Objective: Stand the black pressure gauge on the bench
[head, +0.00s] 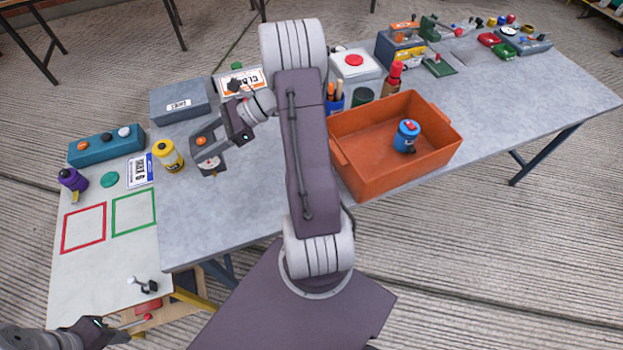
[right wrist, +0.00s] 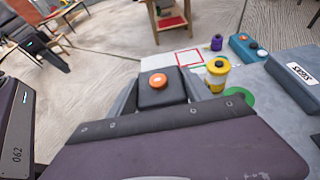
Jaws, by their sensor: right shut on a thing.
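The black pressure gauge (right wrist: 150,100) is a dark block with an orange knob on top. It sits between the fingers of my right gripper (head: 208,148), which is shut on it. In the head view its pale dial (head: 210,169) shows below the fingers. The gauge looks upright over the grey bench (head: 245,185), right of a yellow bottle (head: 168,157). I cannot tell whether its base touches the bench. My left gripper (head: 108,332) is at the bottom left, and its fingers are too unclear to read.
A green disc (right wrist: 240,97) lies beside the gauge. A grey box (head: 180,102) stands behind, and an orange crate (head: 352,178) holding a blue canister (head: 406,136) stands right. A pale side table with red and green outlines is left. The bench front is clear.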

